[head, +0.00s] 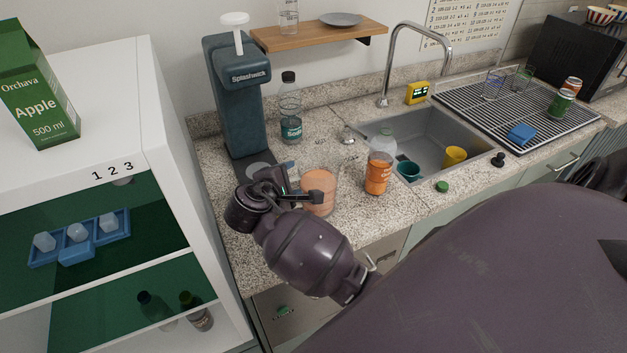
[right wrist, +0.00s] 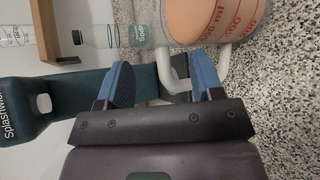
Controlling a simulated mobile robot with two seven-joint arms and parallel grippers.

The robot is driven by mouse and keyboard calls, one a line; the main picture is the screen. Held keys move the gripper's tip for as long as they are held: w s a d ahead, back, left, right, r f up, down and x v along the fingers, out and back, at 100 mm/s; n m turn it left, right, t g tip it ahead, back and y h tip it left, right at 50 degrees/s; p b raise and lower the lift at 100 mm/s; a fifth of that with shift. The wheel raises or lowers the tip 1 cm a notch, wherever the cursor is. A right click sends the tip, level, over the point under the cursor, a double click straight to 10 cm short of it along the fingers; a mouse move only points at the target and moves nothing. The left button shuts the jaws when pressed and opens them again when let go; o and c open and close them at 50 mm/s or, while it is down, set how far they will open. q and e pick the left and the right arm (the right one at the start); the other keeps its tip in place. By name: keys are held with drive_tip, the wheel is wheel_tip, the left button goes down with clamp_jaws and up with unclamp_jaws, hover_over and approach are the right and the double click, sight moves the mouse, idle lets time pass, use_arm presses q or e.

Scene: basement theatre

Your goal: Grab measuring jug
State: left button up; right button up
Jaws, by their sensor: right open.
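The measuring jug (head: 320,187) is clear, holds orange liquid and stands on the granite counter near the dispenser. In the right wrist view the jug (right wrist: 212,20) shows red markings, with its pale handle (right wrist: 168,72) toward my gripper. My right gripper (head: 296,188) is at the jug's left side in the head view and hides part of it. In the right wrist view my right gripper (right wrist: 160,78) is open, with part of the handle between its blue fingers. The right-hand finger overlaps the handle loop; I cannot tell if they touch. My left gripper is not in view.
A blue dispenser (head: 236,100) stands behind the gripper. An orange-filled bottle (head: 380,165) is just right of the jug, before the sink (head: 432,132). A water bottle (head: 290,110) stands behind. A white shelf unit (head: 160,120) is close on the left.

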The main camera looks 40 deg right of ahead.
drive_tip(key=shift+w+d+f, duration=0.2)
drive_tip(key=shift+d, duration=0.2)
drive_tip(key=shift+c, duration=0.4)
drive_tip(key=c, duration=0.9)
drive_tip(key=shift+a, duration=0.1)
clamp_jaws()
drive_tip(key=shift+s, duration=0.1)
